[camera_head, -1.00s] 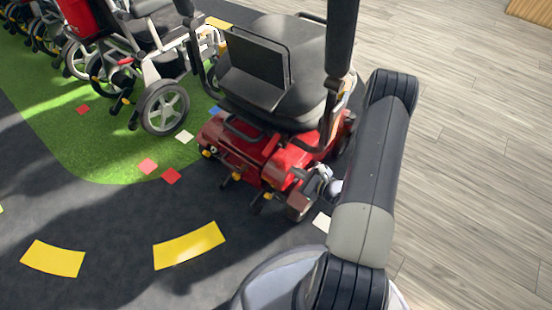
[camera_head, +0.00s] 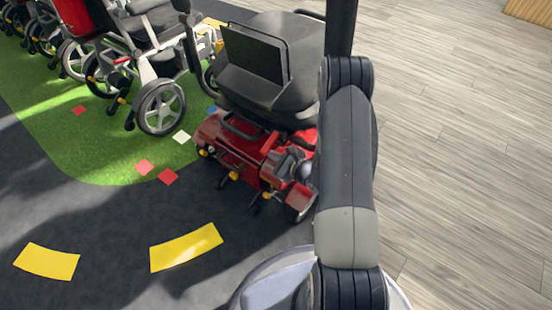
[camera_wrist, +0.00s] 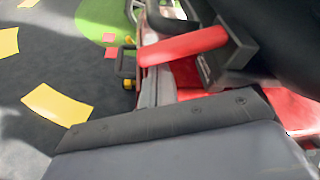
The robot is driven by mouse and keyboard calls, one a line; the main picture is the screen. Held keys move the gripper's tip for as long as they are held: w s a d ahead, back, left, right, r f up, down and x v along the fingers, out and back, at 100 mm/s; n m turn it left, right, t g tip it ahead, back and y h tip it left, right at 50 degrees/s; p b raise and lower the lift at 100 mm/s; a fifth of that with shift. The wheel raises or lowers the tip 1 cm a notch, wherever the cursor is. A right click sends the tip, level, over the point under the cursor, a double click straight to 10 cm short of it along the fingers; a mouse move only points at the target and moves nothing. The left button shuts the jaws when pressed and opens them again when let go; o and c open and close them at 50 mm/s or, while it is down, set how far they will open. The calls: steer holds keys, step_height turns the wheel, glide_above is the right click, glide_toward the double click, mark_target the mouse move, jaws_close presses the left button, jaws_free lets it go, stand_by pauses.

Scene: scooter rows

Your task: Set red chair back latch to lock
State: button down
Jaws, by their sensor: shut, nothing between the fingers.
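The red scooter chair (camera_head: 240,150) stands right of the wheelchairs, with a dark seat and back (camera_head: 255,62) above its red base. In the wrist view, a red bar-shaped handle (camera_wrist: 185,46) sits in a dark bracket (camera_wrist: 228,62), close to the camera; I cannot tell for sure that it is the latch or which setting it has.
A dark panel with screws (camera_wrist: 170,120) fills the lower wrist view. Wheelchairs (camera_head: 145,60) stand in a row at upper left on green turf (camera_head: 75,140). Yellow floor marks (camera_head: 187,247) lie in front. The wood floor (camera_head: 460,150) at right is clear.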

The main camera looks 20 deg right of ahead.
mark_target(262, 150)
steer(key=shift+s+a+r+m, duration=0.1)
steer(key=shift+a+r+m, duration=0.05)
steer(key=shift+r+m, duration=0.2)
stand_by(0.6)
steer(key=shift+s+a+r+m+g+y+p, duration=0.1)
steer(key=shift+r+m+g+y+p, duration=0.2)
steer(key=shift+r+m+p, duration=0.15)
steer(key=shift+s+a+r+m+g+y+p, duration=0.1)
steer(key=shift+r+m+g+y+p, duration=0.15)
steer(key=shift+r+m+p, duration=0.2)
steer(key=shift+s+a+r+m+g+y+p, duration=0.15)
steer(key=shift+r+m+g+y+p, duration=0.25)
steer(key=shift+m, duration=0.45)
steer(key=shift+r+p, duration=0.35)
steer(key=shift+r, duration=0.45)
steer(key=shift+w, duration=0.2)
